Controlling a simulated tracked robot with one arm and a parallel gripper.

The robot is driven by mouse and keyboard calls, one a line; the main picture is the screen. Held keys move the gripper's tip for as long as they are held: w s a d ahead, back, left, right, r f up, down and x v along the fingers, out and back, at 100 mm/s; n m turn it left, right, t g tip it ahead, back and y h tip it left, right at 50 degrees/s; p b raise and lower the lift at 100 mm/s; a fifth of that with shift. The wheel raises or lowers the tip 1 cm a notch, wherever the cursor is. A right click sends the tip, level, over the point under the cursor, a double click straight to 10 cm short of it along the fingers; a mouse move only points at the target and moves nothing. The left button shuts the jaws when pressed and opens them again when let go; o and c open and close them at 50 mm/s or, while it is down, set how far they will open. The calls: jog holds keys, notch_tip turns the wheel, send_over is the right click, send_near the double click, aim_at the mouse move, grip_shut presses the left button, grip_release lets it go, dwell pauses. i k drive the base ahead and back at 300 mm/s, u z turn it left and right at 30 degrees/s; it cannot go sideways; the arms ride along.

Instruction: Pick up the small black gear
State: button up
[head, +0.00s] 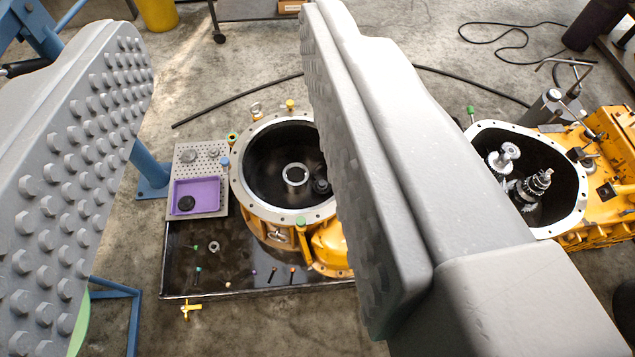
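My gripper (228,62) is open, with its two grey studded fingers wide apart and nothing between them. A small black round part (186,203) lies in the purple tray (210,193), below and beyond the gap between the fingers. Another dark round part (321,186) sits inside the round yellow housing (240,182), beside a silver ring (295,174) and close to the edge of the right finger. I cannot tell from this view which of the two dark parts is the small black gear. The right finger hides part of the housing.
A grey perforated plate (222,160) carries the purple tray. The black bench top (180,275) holds several small bolts and a washer. A yellow gearbox case (595,232) with exposed gears stands at right. A blue stand (150,170) is at left. A black cable crosses the floor.

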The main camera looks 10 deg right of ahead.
aim_at(321, 185)
jog(key=i, duration=0.95)
jog(key=z, duration=0.1)
